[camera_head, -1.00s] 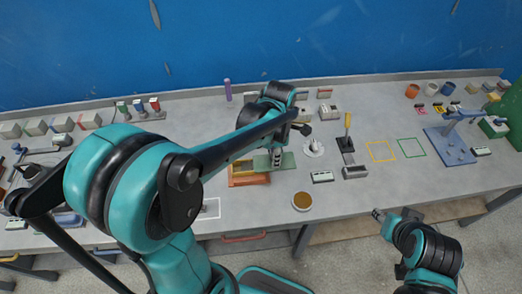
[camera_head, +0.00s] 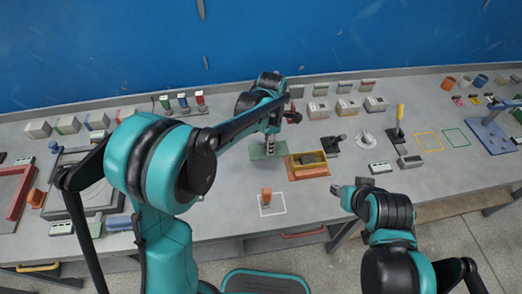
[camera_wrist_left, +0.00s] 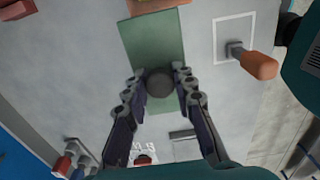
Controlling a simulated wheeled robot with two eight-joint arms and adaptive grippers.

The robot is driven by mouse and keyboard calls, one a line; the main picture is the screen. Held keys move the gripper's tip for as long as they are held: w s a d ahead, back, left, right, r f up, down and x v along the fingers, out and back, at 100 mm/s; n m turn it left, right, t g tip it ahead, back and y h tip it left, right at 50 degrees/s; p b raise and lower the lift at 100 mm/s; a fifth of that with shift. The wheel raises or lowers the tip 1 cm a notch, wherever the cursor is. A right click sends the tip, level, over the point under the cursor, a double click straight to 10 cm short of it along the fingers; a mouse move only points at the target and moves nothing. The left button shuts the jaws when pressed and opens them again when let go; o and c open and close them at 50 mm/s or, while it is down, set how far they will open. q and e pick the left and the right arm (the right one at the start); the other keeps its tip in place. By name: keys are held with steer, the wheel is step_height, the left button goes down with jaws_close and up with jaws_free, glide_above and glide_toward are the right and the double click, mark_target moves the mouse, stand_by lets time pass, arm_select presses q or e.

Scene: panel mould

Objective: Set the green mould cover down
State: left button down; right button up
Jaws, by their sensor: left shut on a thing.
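The green mould cover (camera_head: 257,152) is a flat green plate with a round dark knob, at the middle of the bench. My left gripper (camera_head: 271,146) is above it; in the left wrist view its fingers (camera_wrist_left: 159,86) are shut on the knob of the cover (camera_wrist_left: 152,42). The cover looks level and close to the bench top; I cannot tell whether it touches. The orange mould (camera_head: 309,172), with a yellowish inside, stands just right of the cover. My right gripper (camera_head: 343,191) is by the front edge, away from the cover; its jaws are too small to read.
An orange-handled tool (camera_head: 267,194) stands in a white outlined square (camera_head: 279,209) in front of the cover. A dark clamp-like item (camera_head: 334,145) and a white round fixture (camera_head: 364,138) are to the right. Bare bench lies left of the cover.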

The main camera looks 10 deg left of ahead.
arm_select(q)
steer(key=b, duration=0.3)
glide_above(238, 169)
step_height(238, 169, down, 7)
steer(key=shift+w, duration=0.1)
steer(key=shift+f+b, duration=0.65)
steer(key=shift+f, duration=1.35)
steer(key=shift+f, duration=0.1)
steer(key=c, duration=1.3)
jaws_free()
steer(key=shift+o, duration=0.2)
